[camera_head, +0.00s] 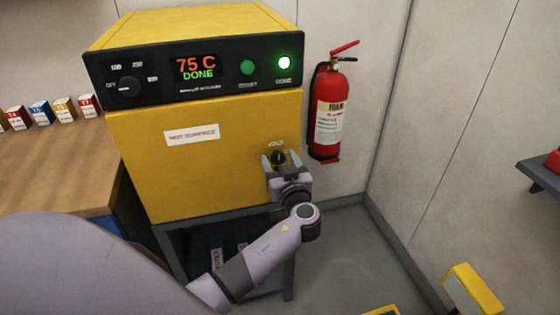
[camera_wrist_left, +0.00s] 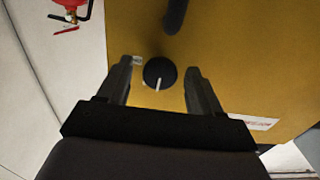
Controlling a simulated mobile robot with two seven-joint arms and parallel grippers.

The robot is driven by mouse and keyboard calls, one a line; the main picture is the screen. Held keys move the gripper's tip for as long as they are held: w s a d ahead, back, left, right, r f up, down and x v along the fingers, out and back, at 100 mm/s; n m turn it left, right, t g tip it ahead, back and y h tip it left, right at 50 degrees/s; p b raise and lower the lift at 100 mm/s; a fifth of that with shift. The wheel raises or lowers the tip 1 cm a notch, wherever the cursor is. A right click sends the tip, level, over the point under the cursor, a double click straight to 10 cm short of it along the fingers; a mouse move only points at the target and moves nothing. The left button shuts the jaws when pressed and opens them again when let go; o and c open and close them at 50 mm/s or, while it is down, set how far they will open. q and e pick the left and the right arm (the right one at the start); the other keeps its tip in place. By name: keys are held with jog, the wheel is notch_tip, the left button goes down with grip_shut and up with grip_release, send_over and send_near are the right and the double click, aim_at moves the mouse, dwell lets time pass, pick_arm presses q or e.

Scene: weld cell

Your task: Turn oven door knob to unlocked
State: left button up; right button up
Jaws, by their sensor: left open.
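The yellow oven (camera_head: 160,155) stands on a dark stand, its door facing me. The door knob (camera_head: 278,157) is a small black round knob near the door's right edge; it also shows in the left wrist view (camera_wrist_left: 159,75). Its white pointer line points toward the bottom of the wrist picture. My left gripper (camera_head: 280,158) is open, with one finger on each side of the knob. In the left wrist view, gaps show between the knob and both fingers (camera_wrist_left: 158,74). A small label beside the knob is too small to read. My right gripper is not in view.
A red fire extinguisher (camera_head: 328,112) hangs on the wall just right of the oven. The oven panel (camera_head: 195,68) reads 75 C DONE, with a lit green lamp. A dark bar-like part (camera_wrist_left: 175,14) is close to the knob. Small boxes stand on the wooden bench (camera_head: 60,165).

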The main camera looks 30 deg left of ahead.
pick_arm(q)
jog(key=shift+c, duration=0.3)
jog(key=c, duration=1)
